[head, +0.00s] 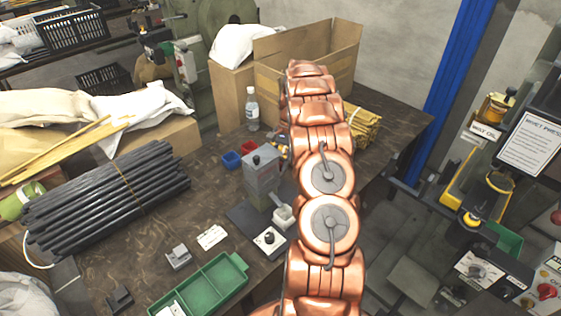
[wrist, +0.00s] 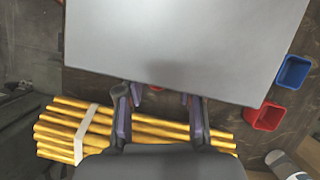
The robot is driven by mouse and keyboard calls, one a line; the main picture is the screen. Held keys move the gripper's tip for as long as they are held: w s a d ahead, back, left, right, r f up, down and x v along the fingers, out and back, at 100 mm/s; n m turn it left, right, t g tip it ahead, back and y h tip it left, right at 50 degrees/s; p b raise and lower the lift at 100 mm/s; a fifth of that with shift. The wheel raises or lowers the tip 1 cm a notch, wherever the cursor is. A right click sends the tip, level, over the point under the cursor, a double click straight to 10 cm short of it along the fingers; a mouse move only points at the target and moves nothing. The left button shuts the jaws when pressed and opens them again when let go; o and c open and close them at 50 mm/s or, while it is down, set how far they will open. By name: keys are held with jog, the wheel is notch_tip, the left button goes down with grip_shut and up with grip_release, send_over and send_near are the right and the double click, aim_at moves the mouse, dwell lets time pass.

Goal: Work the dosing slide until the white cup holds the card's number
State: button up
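The grey dosing box (head: 262,170) stands on a dark base plate on the table. The white cup (head: 283,217) is low at its front right; I cannot see what it holds. A small white card (head: 212,237) lies left of the plate, its print too small to read. My gripper (wrist: 158,115) shows in the wrist view with its fingers apart and nothing visible held between them. A large pale grey surface (wrist: 180,40), apparently the top of the box, fills the upper part there. In the head view my arm hides the gripper. I cannot make out the slide.
A blue bin (head: 231,159), a red bin (head: 248,147) and a bottle (head: 252,108) stand behind the box. A yellow rod bundle (wrist: 75,130) lies beneath my fingers. A green tray (head: 203,287) is in front.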

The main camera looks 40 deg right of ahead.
jog(key=shift+o, duration=0.7)
jog(key=shift+d, duration=0.1)
jog(key=v, duration=0.7)
jog(key=shift+r, duration=0.2)
jog(key=shift+d, duration=0.1)
